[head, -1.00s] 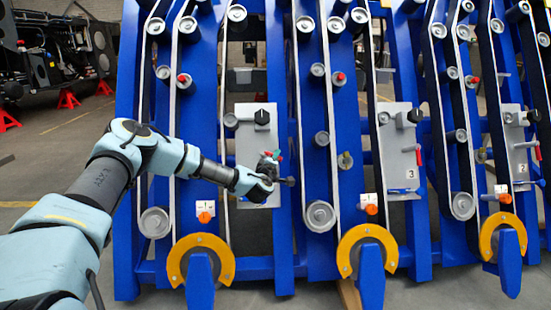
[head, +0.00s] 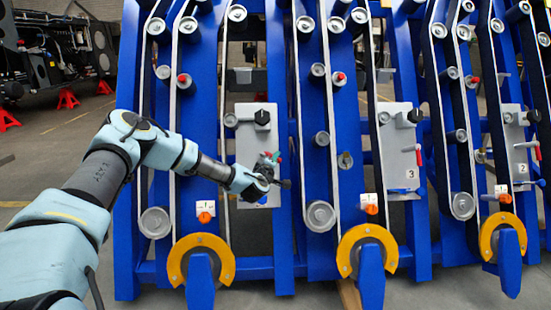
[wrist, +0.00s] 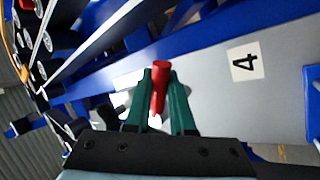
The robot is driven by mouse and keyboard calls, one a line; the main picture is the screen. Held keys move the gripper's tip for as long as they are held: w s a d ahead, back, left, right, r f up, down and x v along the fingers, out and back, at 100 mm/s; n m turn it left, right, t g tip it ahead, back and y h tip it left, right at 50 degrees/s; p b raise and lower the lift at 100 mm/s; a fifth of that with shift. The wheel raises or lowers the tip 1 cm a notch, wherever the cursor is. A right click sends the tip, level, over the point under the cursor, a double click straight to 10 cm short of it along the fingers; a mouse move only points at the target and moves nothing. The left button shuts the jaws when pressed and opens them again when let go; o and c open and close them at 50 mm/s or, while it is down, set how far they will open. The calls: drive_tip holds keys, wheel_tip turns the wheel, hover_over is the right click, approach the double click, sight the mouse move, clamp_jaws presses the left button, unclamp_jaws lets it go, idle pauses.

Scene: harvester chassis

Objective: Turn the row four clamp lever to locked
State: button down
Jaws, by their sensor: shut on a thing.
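The row four clamp lever is a red rod (wrist: 160,86), seen in the wrist view between my green fingers. My gripper (wrist: 160,78) is shut on it, one finger on each side. The grey plate (wrist: 215,100) behind carries a label "4" (wrist: 246,62). In the head view my gripper (head: 272,162) is at the lower part of the leftmost grey plate (head: 257,138), hiding most of the lever and the label. A black knob (head: 262,117) sits above on the plate.
Similar grey plates marked 3 (head: 400,150) and 2 (head: 522,150) stand to the right, each with a red lever. Blue frame uprights (head: 280,90), belts and rollers surround my gripper closely. An orange knob (head: 205,217) sits below. Open floor lies at left.

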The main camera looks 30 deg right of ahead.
drive_tip(key=shift+w+a+f+m+g+y+p, duration=0.1)
drive_tip(key=shift+a+f+m+g+y+p, duration=0.2)
drive_tip(key=shift+a+m+g, duration=1.25)
drive_tip(key=shift+w+d+f+m+g+y+p, duration=0.15)
drive_tip(key=shift+f+m+g+p, duration=0.45)
drive_tip(key=shift+m, duration=2.1)
drive_tip(key=shift+w+a+f+m+g+y+p, duration=0.15)
drive_tip(key=shift+a+m+g, duration=0.65)
drive_tip(key=shift+m+g, duration=0.95)
drive_tip(key=shift+m+t, duration=0.4)
drive_tip(key=shift+m, duration=0.1)
drive_tip(key=c, duration=0.8)
unclamp_jaws()
drive_tip(key=shift+o, duration=0.2)
drive_tip(key=p+v, duration=0.1)
drive_tip(key=v, duration=1)
